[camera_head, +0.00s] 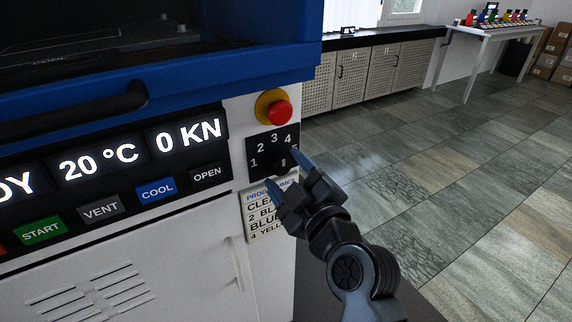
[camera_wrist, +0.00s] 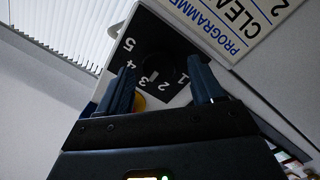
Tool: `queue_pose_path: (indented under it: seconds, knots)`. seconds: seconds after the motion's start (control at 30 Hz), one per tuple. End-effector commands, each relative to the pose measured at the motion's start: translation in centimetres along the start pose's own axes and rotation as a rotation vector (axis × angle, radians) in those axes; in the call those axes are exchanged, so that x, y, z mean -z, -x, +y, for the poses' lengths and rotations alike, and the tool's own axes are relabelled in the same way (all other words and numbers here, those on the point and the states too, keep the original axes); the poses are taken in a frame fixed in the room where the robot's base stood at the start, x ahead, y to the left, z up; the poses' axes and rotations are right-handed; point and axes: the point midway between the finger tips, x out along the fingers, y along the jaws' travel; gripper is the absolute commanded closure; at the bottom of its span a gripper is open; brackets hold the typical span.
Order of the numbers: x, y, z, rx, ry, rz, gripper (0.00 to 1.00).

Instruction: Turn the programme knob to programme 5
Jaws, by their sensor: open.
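The programme knob (camera_wrist: 153,68) is a dark round knob on a black dial plate (camera_head: 258,152) with white numbers 1 to 5. In the wrist view a small pale mark on it lies toward the side of 2 and 3; exactly which number it points at I cannot tell. My gripper (camera_head: 289,173) is open and empty in front of the plate's lower right. In the wrist view its fingers (camera_wrist: 163,76) appear on either side of the knob; whether they reach around it is unclear. In the head view the fingers hide number 5 and part of the knob.
A red emergency button (camera_head: 280,113) on a yellow base sits just above the dial. A programme list (camera_head: 257,197) is below it, partly behind my gripper. A lit display (camera_head: 110,158) and START, VENT, COOL and OPEN buttons lie to the left. Open floor is at right.

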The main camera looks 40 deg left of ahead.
Motion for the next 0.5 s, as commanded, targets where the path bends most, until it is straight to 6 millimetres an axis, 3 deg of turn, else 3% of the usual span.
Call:
queue_pose_path:
  seconds: [0.2,0.5]
  knots:
    - [0.0,-1.7,0.0,0.0,0.0,0.0,0.33]
    - [-0.1,-1.8,0.0,-0.002,0.0,-0.001,0.35]
